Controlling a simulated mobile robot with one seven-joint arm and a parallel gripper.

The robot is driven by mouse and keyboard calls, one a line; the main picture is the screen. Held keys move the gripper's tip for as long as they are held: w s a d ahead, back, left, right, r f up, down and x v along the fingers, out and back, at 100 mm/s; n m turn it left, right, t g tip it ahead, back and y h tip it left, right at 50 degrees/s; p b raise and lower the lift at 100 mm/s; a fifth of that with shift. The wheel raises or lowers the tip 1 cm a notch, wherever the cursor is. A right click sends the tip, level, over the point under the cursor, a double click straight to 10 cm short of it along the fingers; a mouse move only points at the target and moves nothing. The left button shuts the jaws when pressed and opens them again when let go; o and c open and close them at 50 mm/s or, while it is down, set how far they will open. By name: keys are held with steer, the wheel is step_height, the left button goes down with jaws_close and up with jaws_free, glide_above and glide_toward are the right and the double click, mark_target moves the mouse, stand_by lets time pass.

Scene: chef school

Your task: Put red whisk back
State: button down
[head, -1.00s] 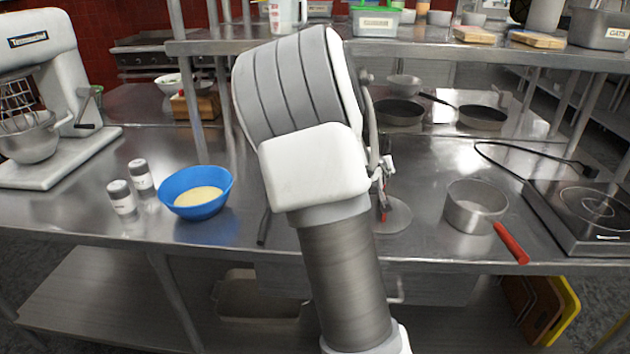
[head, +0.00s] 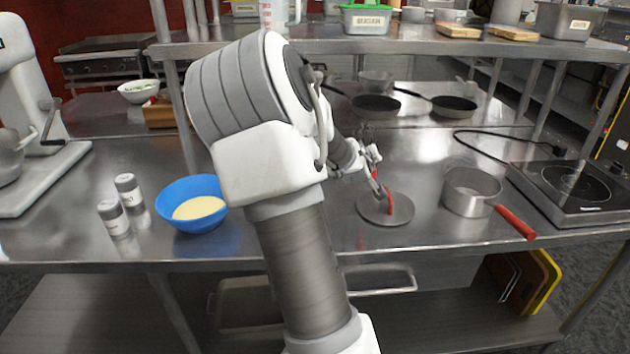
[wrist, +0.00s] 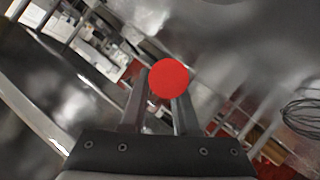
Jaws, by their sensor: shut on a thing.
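My gripper (head: 373,165) is in the middle of the head view, beyond my big arm link and just above a round grey metal disc (head: 403,211) on the steel table. It is shut on the red whisk. In the wrist view the round red end of the whisk's handle (wrist: 168,78) sits between the two fingers (wrist: 158,108). Red also shows below the gripper in the head view, against the disc; I cannot tell handle from reflection there. The whisk's wires are not clearly seen. Wire loops (wrist: 305,118) show at the wrist view's right edge; I cannot tell what they belong to.
A saucepan (head: 470,192) with a red handle and a hot plate (head: 575,190) stand right of the disc. A blue bowl (head: 190,190) and two shakers (head: 128,190) stand left. Two frying pans (head: 376,107) lie behind, under a raised shelf (head: 400,45).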

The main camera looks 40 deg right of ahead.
steer(key=w+a+f, duration=0.1)
steer(key=a+f, duration=0.1)
steer(key=a, duration=0.1)
steer(key=w+a+f, duration=0.2)
steer(key=a, duration=0.2)
steer(key=w+a+f, duration=0.1)
steer(key=a+f, duration=0.1)
steer(key=a, duration=0.1)
steer(key=shift+w+a+f, duration=0.3)
steer(key=shift+f, duration=0.1)
steer(key=shift+a+f+b, duration=0.1)
steer(key=shift+f+b, duration=0.35)
steer(key=shift+f, duration=1.6)
steer(key=shift+f, duration=0.1)
steer(key=shift+f, duration=0.15)
steer(key=c, duration=0.7)
jaws_free()
steer(key=shift+o, duration=0.2)
steer(key=shift+r, duration=0.2)
steer(key=shift+a+r, duration=0.1)
steer(key=shift+a, duration=0.05)
steer(key=p+v, duration=0.2)
steer(key=v, duration=0.9)
steer(key=shift+s+a+r+p, duration=0.1)
steer(key=shift+s+a+p, duration=0.1)
steer(key=shift+s+p, duration=0.1)
steer(key=shift+a, duration=0.1)
